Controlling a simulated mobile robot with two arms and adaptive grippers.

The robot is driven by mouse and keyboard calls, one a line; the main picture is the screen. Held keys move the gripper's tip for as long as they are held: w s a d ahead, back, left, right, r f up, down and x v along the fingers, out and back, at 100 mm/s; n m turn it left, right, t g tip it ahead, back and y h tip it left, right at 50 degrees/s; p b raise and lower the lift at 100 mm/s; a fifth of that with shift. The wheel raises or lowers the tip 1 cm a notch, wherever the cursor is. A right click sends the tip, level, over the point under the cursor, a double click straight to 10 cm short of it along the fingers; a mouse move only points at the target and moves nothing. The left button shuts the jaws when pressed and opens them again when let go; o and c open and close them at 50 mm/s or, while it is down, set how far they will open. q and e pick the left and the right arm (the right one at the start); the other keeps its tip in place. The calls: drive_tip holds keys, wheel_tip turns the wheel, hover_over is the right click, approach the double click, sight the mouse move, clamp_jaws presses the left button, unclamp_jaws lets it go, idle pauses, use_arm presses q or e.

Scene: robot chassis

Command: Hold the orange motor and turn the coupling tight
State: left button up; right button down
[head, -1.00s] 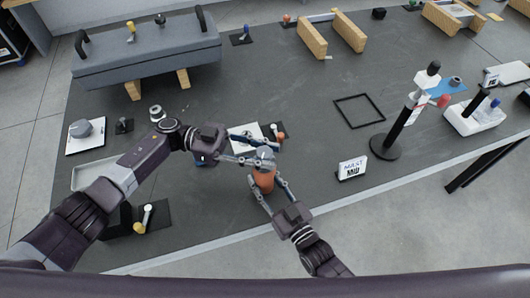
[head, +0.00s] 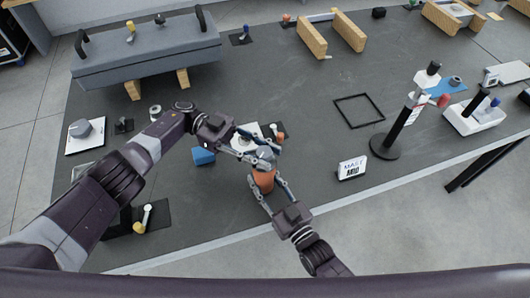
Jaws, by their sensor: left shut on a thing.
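The orange motor (head: 263,182) stands upright on the dark table near its front edge. The grey coupling (head: 265,154) sits on top of the motor, partly hidden by gripper fingers. My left gripper (head: 264,152) comes in from the left and is shut on the coupling. My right gripper (head: 265,182) comes from the lower right, with one finger on each side of the motor's orange body, and looks shut on it.
A blue block (head: 203,156) lies left of the motor, below my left wrist. A white card (head: 247,136) lies behind it. A sign marked MAST (head: 352,168) and a black post stand (head: 385,146) are to the right. An empty black frame (head: 359,111) lies farther back.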

sight(264, 152)
use_arm(q)
drive_tip(key=shift+f, duration=0.1)
drive_tip(key=o, duration=1.2)
drive_tip(key=shift+r, duration=0.2)
drive_tip(key=shift+r, duration=4.9)
